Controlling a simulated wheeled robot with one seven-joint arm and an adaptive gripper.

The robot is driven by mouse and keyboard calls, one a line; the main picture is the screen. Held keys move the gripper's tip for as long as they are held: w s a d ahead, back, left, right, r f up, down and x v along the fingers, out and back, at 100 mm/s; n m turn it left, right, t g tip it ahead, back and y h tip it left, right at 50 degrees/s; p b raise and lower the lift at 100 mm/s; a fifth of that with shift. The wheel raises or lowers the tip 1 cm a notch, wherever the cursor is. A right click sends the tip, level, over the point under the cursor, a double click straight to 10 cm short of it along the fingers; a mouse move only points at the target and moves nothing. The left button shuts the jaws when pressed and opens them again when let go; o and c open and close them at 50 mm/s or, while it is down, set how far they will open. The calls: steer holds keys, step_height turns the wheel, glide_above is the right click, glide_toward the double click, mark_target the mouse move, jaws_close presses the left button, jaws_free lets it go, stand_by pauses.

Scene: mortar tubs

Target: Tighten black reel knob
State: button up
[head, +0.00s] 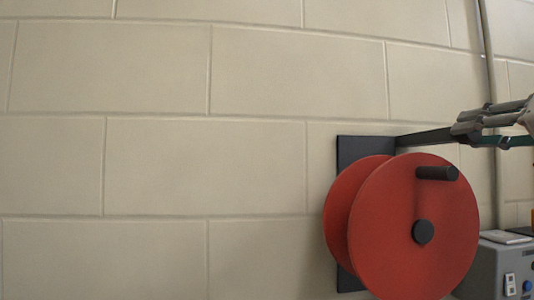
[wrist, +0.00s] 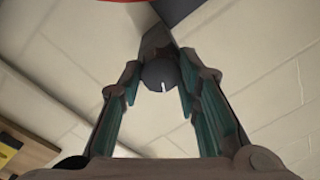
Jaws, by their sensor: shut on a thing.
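The black reel knob (wrist: 158,76) is dark and round with a short white mark on its face, pointing roughly down in the wrist view. My gripper (wrist: 160,88) is shut on it, one finger on each side. The knob sits at the end of a dark arm (head: 424,138) that runs right from a black wall plate (head: 352,149). In the head view my gripper (head: 466,130) is at that arm's right end and the knob cannot be made out. The red reel (head: 388,245) stands in front of the plate.
The reel has a black crank handle (head: 438,173) and a black hub (head: 423,232). A grey box (head: 488,268) with switches is at lower right. A vertical pipe (head: 486,40) runs up the block wall. The wall left of the reel is bare.

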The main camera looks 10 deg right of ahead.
steer(key=m+h+b, duration=0.1)
steer(key=m, duration=1.1)
steer(key=shift+f+m, duration=0.1)
steer(key=shift+m, duration=0.3)
stand_by(0.3)
steer(key=o, duration=1.1)
steer(key=shift+o, duration=0.2)
steer(key=s, duration=1.2)
steer(key=shift+d+f, duration=0.15)
steer(key=shift+f, duration=0.25)
